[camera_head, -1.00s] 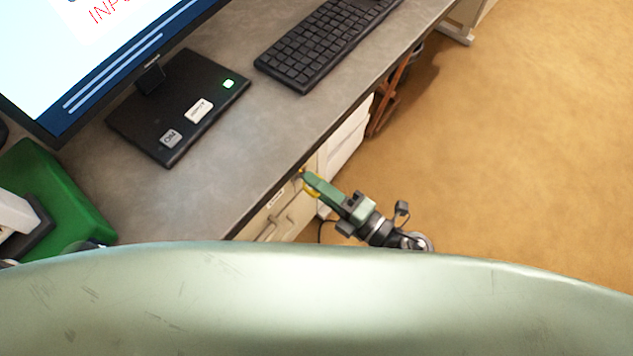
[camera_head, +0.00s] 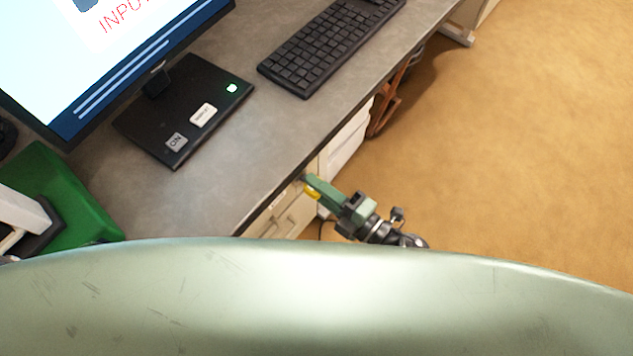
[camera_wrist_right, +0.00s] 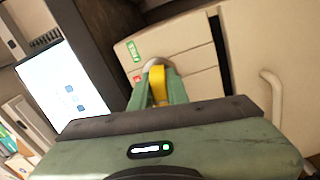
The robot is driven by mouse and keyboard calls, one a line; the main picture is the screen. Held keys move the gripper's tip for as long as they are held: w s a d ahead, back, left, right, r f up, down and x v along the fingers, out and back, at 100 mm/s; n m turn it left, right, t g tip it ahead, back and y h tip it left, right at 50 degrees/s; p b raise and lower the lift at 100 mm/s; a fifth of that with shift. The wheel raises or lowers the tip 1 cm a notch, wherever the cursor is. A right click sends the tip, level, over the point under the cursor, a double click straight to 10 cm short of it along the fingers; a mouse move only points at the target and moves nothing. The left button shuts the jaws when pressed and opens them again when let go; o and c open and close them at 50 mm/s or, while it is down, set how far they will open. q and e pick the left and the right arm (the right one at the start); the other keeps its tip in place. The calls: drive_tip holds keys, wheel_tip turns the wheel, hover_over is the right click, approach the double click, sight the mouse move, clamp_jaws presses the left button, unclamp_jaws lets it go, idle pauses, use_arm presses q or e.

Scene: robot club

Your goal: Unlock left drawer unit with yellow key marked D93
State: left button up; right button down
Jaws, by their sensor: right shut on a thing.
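My right gripper (camera_head: 309,184) is shut on the yellow key (camera_head: 313,193) at the front of a beige drawer unit (camera_head: 293,216) under the desk. The right wrist view shows the yellow key (camera_wrist_right: 157,84) between the green fingers, its far end at a round grey lock (camera_wrist_right: 153,65) near the top of the drawer front (camera_wrist_right: 195,55). I cannot tell how deep the key sits in the lock, and its marking is not readable. A green label and a red label are on the drawer front. My left gripper is not in view.
The grey desk top (camera_head: 230,150) overhangs the drawers. On it are a monitor (camera_head: 100,60) on a black base, a black keyboard (camera_head: 330,45) and a green object (camera_head: 65,200). The brown floor (camera_head: 520,150) is clear.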

drive_tip(key=shift+m+p, duration=0.35)
drive_tip(key=shift+m, duration=0.25)
drive_tip(key=shift+m+p, duration=0.95)
drive_tip(key=shift+m, duration=0.15)
drive_tip(key=shift+m+p, duration=0.3)
drive_tip(key=shift+m, duration=0.3)
